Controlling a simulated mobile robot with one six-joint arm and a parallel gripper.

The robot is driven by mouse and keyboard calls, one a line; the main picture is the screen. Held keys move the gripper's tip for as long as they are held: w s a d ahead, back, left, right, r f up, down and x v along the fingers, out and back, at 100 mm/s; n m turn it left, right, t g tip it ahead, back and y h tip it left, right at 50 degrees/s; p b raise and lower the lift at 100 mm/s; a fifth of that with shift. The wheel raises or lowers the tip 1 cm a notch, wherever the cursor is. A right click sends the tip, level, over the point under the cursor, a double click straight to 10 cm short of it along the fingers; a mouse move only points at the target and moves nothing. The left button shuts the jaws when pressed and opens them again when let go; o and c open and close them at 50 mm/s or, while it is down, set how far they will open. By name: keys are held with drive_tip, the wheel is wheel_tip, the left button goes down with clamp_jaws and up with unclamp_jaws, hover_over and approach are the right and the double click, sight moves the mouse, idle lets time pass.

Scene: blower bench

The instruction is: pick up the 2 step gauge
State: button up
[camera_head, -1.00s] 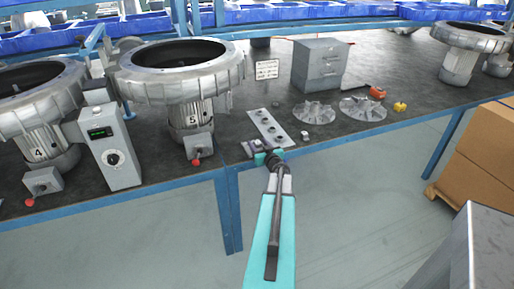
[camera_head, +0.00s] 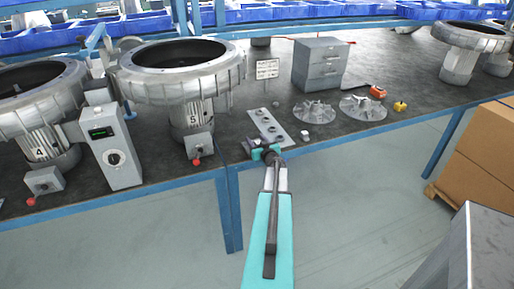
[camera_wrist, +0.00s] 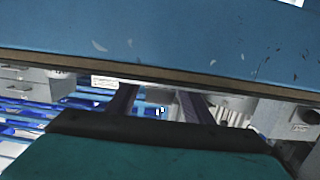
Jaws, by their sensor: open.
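I cannot make out a number 2 on any gauge in these views. A pale flat plate (camera_head: 274,133) with several dark round spots lies near the bench's front edge in the head view. Small round pieces, one pale (camera_head: 305,135) and one darker (camera_head: 276,104), stand beside it. My gripper (camera_head: 257,150) is at the front edge, by the near end of the plate, and partly hides what is there. In the wrist view my gripper (camera_wrist: 160,92) shows two dark fingers spread apart. I see nothing held between them.
The blue bench edge (camera_wrist: 170,40) crosses the wrist view close to the fingers. Blower 5 (camera_head: 192,115) and a grey control box (camera_head: 115,155) stand left. A small sign (camera_head: 267,69), grey drawers (camera_head: 320,64) and two finned discs (camera_head: 314,110) lie behind and right.

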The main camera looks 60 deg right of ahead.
clamp_jaws()
drive_tip(key=shift+r, duration=0.1)
drive_tip(key=shift+r, duration=1.5)
drive_tip(key=shift+s+a+r, duration=0.1)
drive_tip(key=shift+a+r, duration=0.15)
drive_tip(key=shift+a, duration=0.05)
drive_tip(key=s+a+p, duration=0.1)
drive_tip(key=s+a, duration=0.1)
drive_tip(key=a, duration=0.5)
drive_tip(key=s+a+r+p, duration=0.1)
drive_tip(key=s+a, duration=0.1)
drive_tip(key=a, duration=0.5)
drive_tip(key=shift+s+a+r, duration=0.2)
drive_tip(key=shift+s+a, duration=0.05)
drive_tip(key=shift+a, duration=0.05)
